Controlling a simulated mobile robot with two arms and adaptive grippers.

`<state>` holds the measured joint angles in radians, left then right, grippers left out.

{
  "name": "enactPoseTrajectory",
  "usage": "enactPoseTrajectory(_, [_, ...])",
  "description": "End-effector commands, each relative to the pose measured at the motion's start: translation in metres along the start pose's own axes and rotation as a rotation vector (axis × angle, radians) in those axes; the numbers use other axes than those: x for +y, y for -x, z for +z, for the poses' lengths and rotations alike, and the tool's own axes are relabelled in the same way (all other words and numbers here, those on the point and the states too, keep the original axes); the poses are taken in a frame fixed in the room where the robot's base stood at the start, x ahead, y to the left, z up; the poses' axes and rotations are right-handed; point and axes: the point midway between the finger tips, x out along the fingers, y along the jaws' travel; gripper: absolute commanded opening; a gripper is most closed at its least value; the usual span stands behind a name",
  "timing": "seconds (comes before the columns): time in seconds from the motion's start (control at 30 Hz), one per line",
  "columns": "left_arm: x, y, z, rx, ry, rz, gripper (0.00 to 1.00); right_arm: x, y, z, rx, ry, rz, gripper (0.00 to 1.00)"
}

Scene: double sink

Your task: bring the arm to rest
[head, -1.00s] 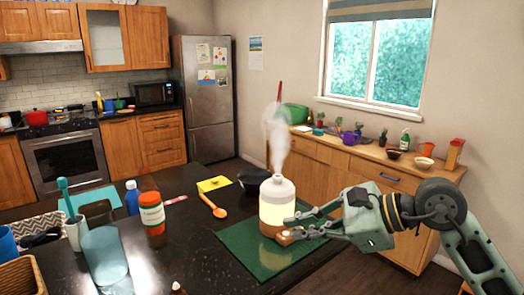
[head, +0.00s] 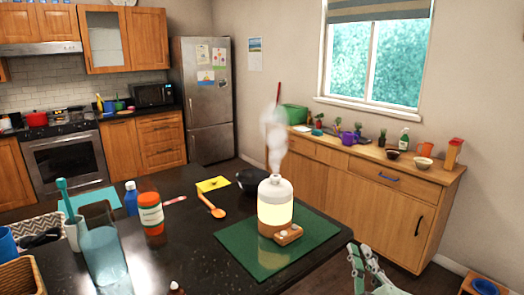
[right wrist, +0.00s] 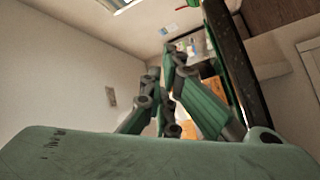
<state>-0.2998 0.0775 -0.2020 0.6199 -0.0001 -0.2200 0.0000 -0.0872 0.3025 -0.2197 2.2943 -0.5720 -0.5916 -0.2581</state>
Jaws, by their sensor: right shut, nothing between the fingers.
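My right gripper (head: 361,256) is low at the bottom edge of the head view, right of the counter's edge. Its fingers are shut and empty, and they point up in the picture. Its fingers also fill the middle of the right wrist view (right wrist: 163,75). It is apart from the white bottle-shaped diffuser (head: 275,188), which stands upright on the green mat (head: 318,232), glows yellow and gives off vapour. Most of my right arm is out of the head view. My left gripper is not in view.
The dark counter (head: 200,265) holds an orange spoon (head: 211,206), an orange-capped bottle (head: 151,218), a blue glass (head: 104,255) and a dark bowl (head: 250,182). A wooden sideboard (head: 375,205) stands behind. Floor shows right of the counter.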

Motion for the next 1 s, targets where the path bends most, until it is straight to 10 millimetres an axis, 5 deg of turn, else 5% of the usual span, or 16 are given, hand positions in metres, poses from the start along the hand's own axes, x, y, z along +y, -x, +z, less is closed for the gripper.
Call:
enactPoseTrajectory(0.1, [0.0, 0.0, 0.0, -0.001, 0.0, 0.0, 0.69, -0.059, 0.042, 0.061, -0.265, -0.208, -0.185, 0.0])
enactPoseTrajectory(0.3, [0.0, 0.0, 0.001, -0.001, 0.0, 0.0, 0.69, -0.144, 0.141, 0.122, -0.663, -0.463, -0.46, 0.0])
enactPoseTrajectory(0.5, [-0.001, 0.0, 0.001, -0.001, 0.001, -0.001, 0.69, -0.191, 0.232, 0.137, -0.942, -0.601, -0.657, 0.0])
enactPoseTrajectory(0.73, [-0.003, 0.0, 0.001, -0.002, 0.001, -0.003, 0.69, -0.218, 0.32, 0.133, -1.189, -0.692, -0.834, 0.0])
enactPoseTrajectory(1.0, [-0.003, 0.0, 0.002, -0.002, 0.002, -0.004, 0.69, -0.289, 0.31, 0.177, -1.202, -0.672, -0.844, 0.0])
